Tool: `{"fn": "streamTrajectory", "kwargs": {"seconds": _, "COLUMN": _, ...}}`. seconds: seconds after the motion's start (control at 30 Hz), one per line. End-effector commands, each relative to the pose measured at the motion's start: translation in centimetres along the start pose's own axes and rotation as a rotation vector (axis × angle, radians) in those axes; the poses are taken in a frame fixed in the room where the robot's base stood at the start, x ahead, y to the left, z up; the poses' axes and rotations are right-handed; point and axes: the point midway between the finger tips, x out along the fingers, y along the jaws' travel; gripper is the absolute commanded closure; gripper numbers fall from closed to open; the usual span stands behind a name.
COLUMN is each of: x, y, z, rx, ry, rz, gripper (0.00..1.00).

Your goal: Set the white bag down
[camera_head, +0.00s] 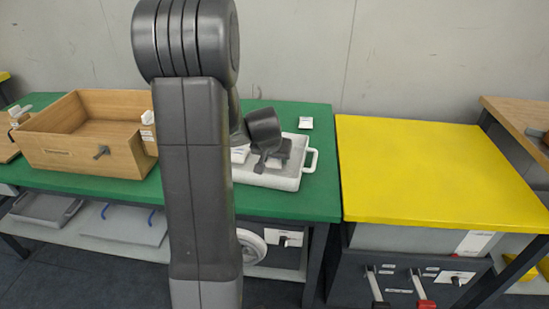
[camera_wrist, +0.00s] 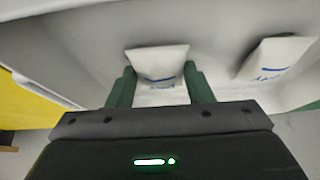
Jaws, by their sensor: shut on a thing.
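My gripper (camera_wrist: 160,90) is shut on a white bag (camera_wrist: 158,62) with blue lettering, its fingers on both sides of the bag. In the head view my gripper (camera_head: 268,158) is low inside a white tray (camera_head: 308,170) on the green table. A second white bag (camera_wrist: 275,58) lies to the right in the tray in the wrist view, apart from my gripper. The underside of the held bag is hidden, so I cannot tell whether it touches the tray floor. My own arm covers the left part of the tray in the head view.
A wooden box (camera_head: 85,155) stands on the green table (camera_head: 322,205) left of my arm. A small white item (camera_head: 305,122) lies behind the tray. A yellow-topped table (camera_head: 430,170) to the right is clear.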

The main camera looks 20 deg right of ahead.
Motion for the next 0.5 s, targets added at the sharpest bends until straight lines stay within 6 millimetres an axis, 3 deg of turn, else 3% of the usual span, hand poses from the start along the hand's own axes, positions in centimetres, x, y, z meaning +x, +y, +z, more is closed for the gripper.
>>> {"fn": "streamTrajectory", "kwargs": {"seconds": 0.07, "x": 0.34, "y": -0.01, "z": 0.18, "rx": 0.0, "ry": 0.0, "rz": 0.0, "gripper": 0.76}}
{"fn": "streamTrajectory", "kwargs": {"seconds": 0.1, "x": 0.26, "y": -0.01, "z": 0.14, "rx": 0.0, "ry": 0.0, "rz": 0.0, "gripper": 0.5}}
{"fn": "streamTrajectory", "kwargs": {"seconds": 0.2, "x": 0.21, "y": -0.01, "z": 0.12, "rx": 0.0, "ry": 0.0, "rz": 0.0, "gripper": 0.32}}
{"fn": "streamTrajectory", "kwargs": {"seconds": 0.5, "x": 0.11, "y": -0.01, "z": 0.06, "rx": 0.0, "ry": 0.0, "rz": 0.0, "gripper": 0.32}}
